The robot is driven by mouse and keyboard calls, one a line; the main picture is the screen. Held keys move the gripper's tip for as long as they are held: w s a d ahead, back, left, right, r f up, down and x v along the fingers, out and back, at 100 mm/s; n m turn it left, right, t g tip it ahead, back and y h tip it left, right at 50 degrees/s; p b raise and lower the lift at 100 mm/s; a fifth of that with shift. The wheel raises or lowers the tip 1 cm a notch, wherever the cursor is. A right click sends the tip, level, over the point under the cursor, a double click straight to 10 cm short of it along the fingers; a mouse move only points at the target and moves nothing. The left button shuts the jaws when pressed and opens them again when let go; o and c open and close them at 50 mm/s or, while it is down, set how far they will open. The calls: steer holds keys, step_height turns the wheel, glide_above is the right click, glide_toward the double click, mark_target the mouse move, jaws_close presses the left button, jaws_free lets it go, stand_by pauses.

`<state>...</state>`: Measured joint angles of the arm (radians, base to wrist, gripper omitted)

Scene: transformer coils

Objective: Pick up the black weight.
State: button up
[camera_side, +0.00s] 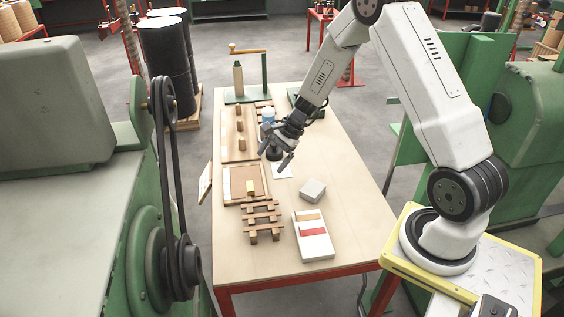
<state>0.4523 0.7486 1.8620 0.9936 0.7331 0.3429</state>
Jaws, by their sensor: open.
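The black weight (273,154) shows as a small dark shape on the table, beside a white sheet (282,172). It is partly hidden by my gripper. My gripper (274,160) is open, with its fingers pointing down and to the left at the weight. One finger shows to the left of the weight and the other to its right. At this size I cannot tell whether the fingers touch it.
The wooden table (340,190) holds a grey block (313,190), a white box with a red strip (313,236), a wooden rack (263,218) and a shallow tray (246,184). A blue-and-white cylinder (268,116) stands behind my gripper. The table's right side is clear.

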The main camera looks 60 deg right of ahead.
steer(key=w+d+f+m+t, duration=0.3)
steer(key=d+m, duration=0.1)
steer(key=d, duration=0.1)
steer(key=w+d+f+m+t, duration=0.2)
steer(key=d+f+m, duration=0.15)
steer(key=d, duration=0.25)
steer(key=m+t+h, duration=0.1)
steer(key=m+t, duration=0.3)
steer(key=m, duration=0.3)
glide_toward(274, 147)
steer(key=w, duration=0.1)
steer(key=w+f, duration=0.1)
steer(key=w, duration=0.1)
steer(key=shift+d+f, duration=0.35)
steer(key=shift+x, duration=1.35)
steer(key=shift+w+f, duration=0.1)
steer(key=shift+f+x, duration=0.2)
steer(key=shift+x, duration=2.2)
